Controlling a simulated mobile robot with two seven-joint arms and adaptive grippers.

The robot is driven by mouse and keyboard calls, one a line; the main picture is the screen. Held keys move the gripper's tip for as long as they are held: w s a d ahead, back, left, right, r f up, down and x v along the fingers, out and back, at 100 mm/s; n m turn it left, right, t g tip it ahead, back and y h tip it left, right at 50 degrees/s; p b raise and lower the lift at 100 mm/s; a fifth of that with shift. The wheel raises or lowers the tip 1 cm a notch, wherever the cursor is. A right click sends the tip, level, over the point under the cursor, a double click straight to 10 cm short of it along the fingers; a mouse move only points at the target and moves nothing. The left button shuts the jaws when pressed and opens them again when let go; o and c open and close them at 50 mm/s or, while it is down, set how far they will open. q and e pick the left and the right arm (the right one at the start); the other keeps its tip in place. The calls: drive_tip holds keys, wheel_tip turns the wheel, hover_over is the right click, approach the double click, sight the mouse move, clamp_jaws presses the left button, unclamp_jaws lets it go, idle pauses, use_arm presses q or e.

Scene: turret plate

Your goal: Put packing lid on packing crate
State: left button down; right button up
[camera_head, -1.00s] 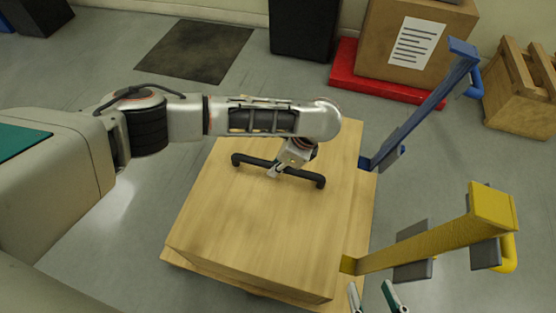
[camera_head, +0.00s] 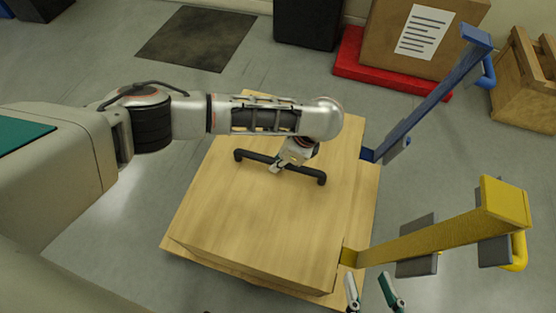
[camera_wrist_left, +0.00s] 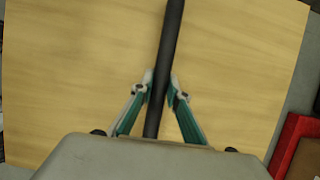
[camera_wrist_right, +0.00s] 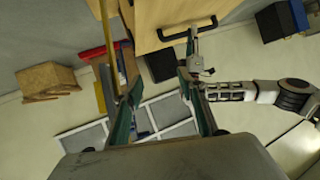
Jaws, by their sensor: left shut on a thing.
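The packing lid (camera_head: 240,215) is a pale wooden panel with a long black bar handle (camera_head: 310,177), and it fills the middle of the head view. My left gripper (camera_head: 277,167) is shut on the handle's middle; in the left wrist view its fingers (camera_wrist_left: 160,90) close on the bar from both sides. A wooden part below it, probably the packing crate (camera_head: 369,205), shows only as an edge around the lid; whether they touch I cannot tell. My right gripper (camera_head: 372,292) is open and empty near the bottom edge, also in the right wrist view (camera_wrist_right: 157,88).
A blue post (camera_head: 425,105) and a yellow post (camera_head: 440,235) with grey pads rise at the right of the wood, the yellow one close to my right gripper. Behind are a cardboard box (camera_head: 390,50) on a red base (camera_head: 350,60) and a wooden crate (camera_head: 520,95).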

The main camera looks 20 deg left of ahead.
use_arm(q)
drive_tip(key=shift+w, duration=0.15)
idle(0.4)
drive_tip(key=c, duration=1.9)
unclamp_jaws()
drive_tip(key=shift+f, duration=0.1)
drive_tip(key=shift+s+f, duration=0.2)
drive_tip(key=shift+s, duration=0.05)
drive_tip(key=v, duration=1.2)
drive_tip(key=shift+w+r, duration=0.1)
drive_tip(key=shift+r, duration=0.1)
